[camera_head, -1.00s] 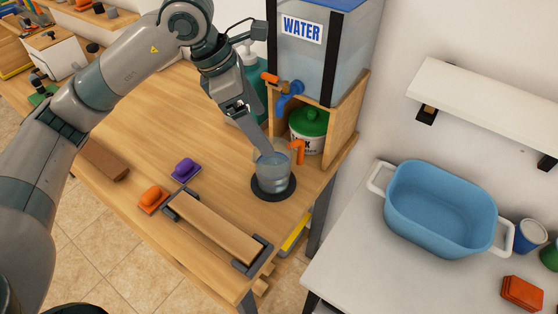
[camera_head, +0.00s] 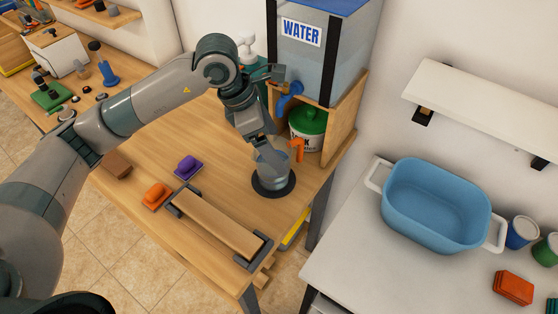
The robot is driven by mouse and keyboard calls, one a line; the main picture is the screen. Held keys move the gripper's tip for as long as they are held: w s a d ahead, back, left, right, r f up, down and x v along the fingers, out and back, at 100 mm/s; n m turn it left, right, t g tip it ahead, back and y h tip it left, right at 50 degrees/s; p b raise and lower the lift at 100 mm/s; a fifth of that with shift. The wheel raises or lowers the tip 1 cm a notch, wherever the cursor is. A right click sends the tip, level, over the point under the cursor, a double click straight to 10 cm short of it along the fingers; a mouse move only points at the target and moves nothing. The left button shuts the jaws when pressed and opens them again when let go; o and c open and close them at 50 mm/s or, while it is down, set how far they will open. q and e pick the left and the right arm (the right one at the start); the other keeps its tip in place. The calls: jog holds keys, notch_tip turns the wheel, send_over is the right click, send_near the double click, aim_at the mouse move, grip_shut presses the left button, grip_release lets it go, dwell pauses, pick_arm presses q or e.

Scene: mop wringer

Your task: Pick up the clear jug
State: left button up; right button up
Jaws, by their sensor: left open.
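The clear jug (camera_head: 274,180) stands upright on a round black mat (camera_head: 260,191) on the wooden table, below and in front of the water tank. Its orange handle (camera_head: 297,146) sticks up at its right side. My left gripper (camera_head: 268,150) is open and points down at the jug's top rim from above. Its fingers overlap the jug in the picture, so I cannot tell whether they touch it. My right gripper is not in view.
The water tank (camera_head: 318,65) on its wooden stand, with a blue tap (camera_head: 289,92), rises close behind my left gripper. A green-lidded tub (camera_head: 308,122) sits under it. A clamped board (camera_head: 218,225) and two sponges lie in front. A blue basin (camera_head: 437,203) stands on the right table.

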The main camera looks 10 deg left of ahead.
pick_arm(q)
jog(key=shift+f+p, duration=0.35)
jog(key=shift+p, duration=0.05)
jog(key=p+x, duration=0.2)
jog(key=x, duration=0.1)
jog(key=shift+f, duration=0.4)
jog(key=shift+d+f, duration=0.1)
jog(key=shift+f, duration=0.25)
jog(key=shift+w, duration=0.1)
jog(key=shift+c, duration=0.2)
jog(key=c, duration=1.5)
jog(key=shift+r, duration=0.25)
